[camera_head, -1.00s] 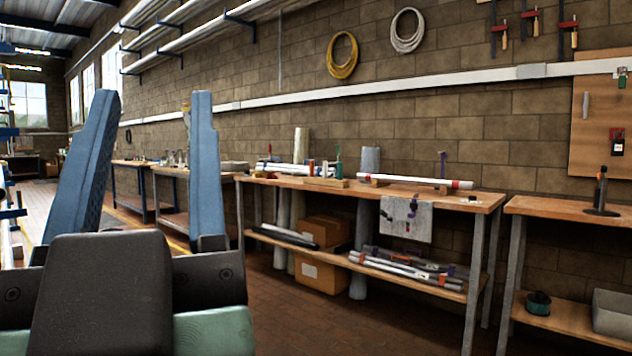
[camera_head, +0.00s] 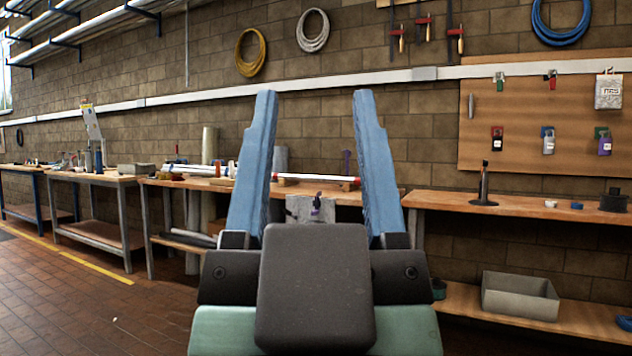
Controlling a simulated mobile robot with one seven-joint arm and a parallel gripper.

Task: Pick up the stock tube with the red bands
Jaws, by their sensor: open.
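A white tube with red bands (camera_head: 315,178) lies across supports on the wooden workbench, seen between my gripper's fingers. Its red marks show near both ends. My gripper (camera_head: 313,93) is open and empty, with its two blue fingers pointing up in the picture. It is in front of the bench in the foreground, apart from the tube. My gripper hides part of the bench and most of its lower shelf. Other white tubes (camera_head: 203,170) lie further left on the same bench; their markings are too small to tell.
The brick floor (camera_head: 70,300) at left is clear.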

